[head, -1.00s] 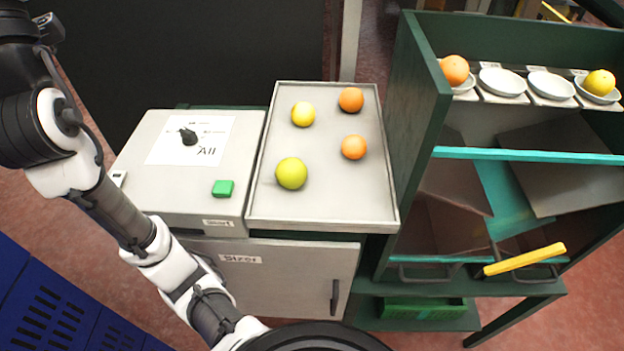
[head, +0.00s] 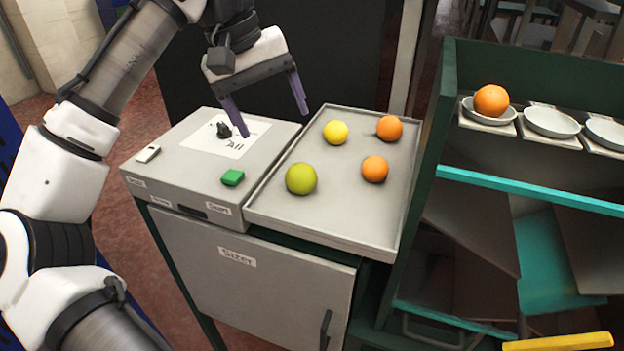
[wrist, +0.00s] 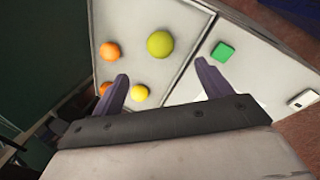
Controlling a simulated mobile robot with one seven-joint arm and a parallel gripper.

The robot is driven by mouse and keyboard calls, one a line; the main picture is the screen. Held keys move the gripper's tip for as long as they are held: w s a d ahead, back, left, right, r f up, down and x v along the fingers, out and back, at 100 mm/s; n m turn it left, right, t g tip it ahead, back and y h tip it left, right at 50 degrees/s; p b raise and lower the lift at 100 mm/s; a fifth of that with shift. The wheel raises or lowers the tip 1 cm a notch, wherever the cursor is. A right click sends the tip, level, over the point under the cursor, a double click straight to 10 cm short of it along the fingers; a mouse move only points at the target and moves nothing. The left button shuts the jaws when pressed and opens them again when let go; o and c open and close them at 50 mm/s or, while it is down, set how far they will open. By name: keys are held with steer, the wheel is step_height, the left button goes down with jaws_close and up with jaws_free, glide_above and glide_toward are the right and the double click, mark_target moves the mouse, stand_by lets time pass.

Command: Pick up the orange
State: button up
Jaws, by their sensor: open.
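Two oranges lie on the grey tray (head: 335,226): one at the back right (head: 389,128) and one nearer the middle right (head: 375,169). A small yellow fruit (head: 336,132) and a larger yellow-green fruit (head: 301,179) share the tray. A further orange (head: 491,101) sits in a white dish on the shelf. My gripper (head: 272,120) is open and empty, above the sizer box and left of the tray. In the wrist view, one orange (wrist: 109,51) shows whole; the other (wrist: 104,88) is partly hidden behind a finger of my gripper (wrist: 163,84).
The sizer box (head: 160,180) has a black knob (head: 223,130) and a green button (head: 233,177). A green shelf rack (head: 425,170) stands close to the tray's right side, with white dishes (head: 551,122) on top. The tray has bare room at its front.

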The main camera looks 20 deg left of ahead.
mark_target(296, 167)
steer(key=x, duration=0.8)
steer(key=shift+w+p+x, duration=0.2)
steer(key=shift+p+x, duration=0.1)
steer(key=shift+x, duration=1.1)
steer(key=shift+w+p+x, duration=0.15)
steer(key=shift+p+x, duration=0.1)
steer(key=shift+x, duration=1.1)
steer(key=shift+a, duration=0.1)
steer(key=c, duration=1.1)
steer(key=shift+r, duration=0.1)
